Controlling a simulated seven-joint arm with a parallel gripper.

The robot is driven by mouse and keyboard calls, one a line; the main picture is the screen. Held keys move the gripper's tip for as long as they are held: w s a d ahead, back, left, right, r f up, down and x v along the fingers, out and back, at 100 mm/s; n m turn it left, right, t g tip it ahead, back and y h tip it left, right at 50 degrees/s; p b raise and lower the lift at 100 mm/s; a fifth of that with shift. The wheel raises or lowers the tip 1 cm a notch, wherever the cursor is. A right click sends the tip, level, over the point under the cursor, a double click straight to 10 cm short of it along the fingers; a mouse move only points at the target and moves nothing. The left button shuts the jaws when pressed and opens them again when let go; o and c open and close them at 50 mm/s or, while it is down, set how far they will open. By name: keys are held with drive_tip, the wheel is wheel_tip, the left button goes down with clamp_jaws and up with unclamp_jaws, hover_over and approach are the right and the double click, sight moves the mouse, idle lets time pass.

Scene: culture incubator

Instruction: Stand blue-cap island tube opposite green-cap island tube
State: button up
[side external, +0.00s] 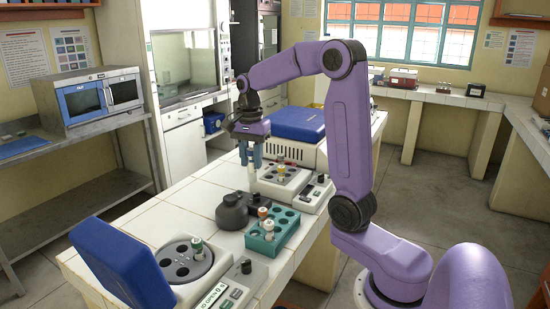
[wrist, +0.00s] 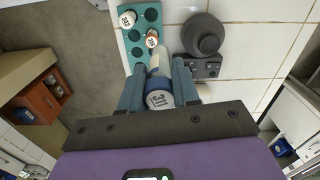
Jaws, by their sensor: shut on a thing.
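My gripper (side external: 250,160) is shut on the blue-cap tube, holding it upright above the bench between the teal rack and the block device. The tube's blue cap with a printed label (wrist: 160,99) shows between the fingers in the wrist view, and its pale body (side external: 251,172) hangs below them in the side view. The near centrifuge has its blue lid (side external: 122,262) open. A tube with a greenish cap (side external: 197,243) stands in a hole of its round grey rotor (side external: 180,270); other visible rotor holes look empty.
The teal rack (side external: 285,238) holds a white-cap tube (wrist: 128,19) and an orange-cap tube (wrist: 152,39). A dark grey round-topped device (side external: 232,210) stands beside it. Behind are a white block device (side external: 318,194) and a blue-lidded machine (side external: 297,120). Bare tiles lie left of these.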

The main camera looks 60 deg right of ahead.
drive_tip(key=w+a+n, duration=0.2)
drive_tip(key=w+a, duration=0.1)
drive_tip(key=a, duration=0.6)
drive_tip(key=w+a+n, duration=0.1)
drive_tip(key=w+a, duration=0.2)
drive_tip(key=a, duration=0.6)
drive_tip(key=w+a+n, duration=0.2)
drive_tip(key=w+a, duration=0.2)
drive_tip(key=a, duration=0.5)
wheel_tip(320, 180, down, 11)
drive_tip(key=shift+s+d+f+m, duration=0.15)
drive_tip(key=shift+d+f+m, duration=0.05)
drive_tip(key=shift+d+m, duration=0.15)
drive_tip(key=shift+f, duration=0.45)
drive_tip(key=shift+f, duration=0.7)
drive_tip(key=shift+f, duration=1.7)
